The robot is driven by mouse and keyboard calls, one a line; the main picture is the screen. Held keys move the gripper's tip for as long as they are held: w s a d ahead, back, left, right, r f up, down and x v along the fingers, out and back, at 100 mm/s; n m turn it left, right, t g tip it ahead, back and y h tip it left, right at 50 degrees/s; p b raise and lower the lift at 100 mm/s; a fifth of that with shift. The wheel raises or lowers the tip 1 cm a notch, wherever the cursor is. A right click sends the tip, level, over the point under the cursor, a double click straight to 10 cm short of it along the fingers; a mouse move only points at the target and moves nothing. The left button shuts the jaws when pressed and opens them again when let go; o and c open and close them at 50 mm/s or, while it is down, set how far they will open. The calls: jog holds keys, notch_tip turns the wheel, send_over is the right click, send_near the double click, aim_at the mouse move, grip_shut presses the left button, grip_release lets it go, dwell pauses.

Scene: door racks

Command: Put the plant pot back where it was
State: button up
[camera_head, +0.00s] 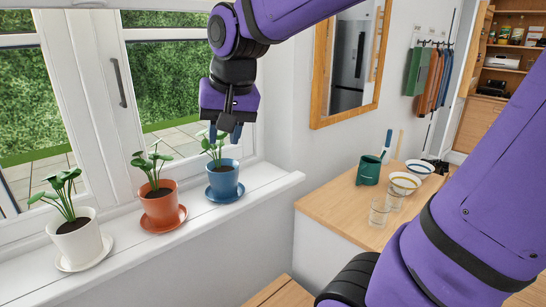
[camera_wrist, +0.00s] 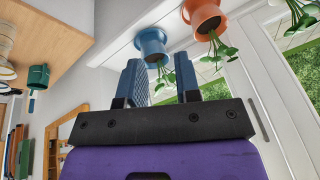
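Three potted plants stand upright in a row on the white windowsill (camera_head: 135,259). The white pot (camera_head: 76,243) is at the left, the terracotta pot (camera_head: 160,207) in the middle and the blue pot (camera_head: 223,182) at the right. Each appears to stand on a saucer of its own colour. My gripper (camera_head: 225,132) points down above the blue pot, close to its leaves. In the wrist view, which is upside down, the fingers are apart and empty, with the blue pot (camera_wrist: 151,43) beyond them. The terracotta pot (camera_wrist: 203,22) also shows there.
The window with its handle (camera_head: 119,82) is behind the sill. A wood-framed mirror (camera_head: 350,60) hangs on the wall. The sill's front strip is clear.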

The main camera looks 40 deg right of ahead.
jog(key=s+d+f+n+t, duration=0.1)
jog(key=s+n, duration=0.4)
jog(key=s, duration=0.7)
jog(key=shift+d+f, duration=0.2)
jog(key=shift+f, duration=0.15)
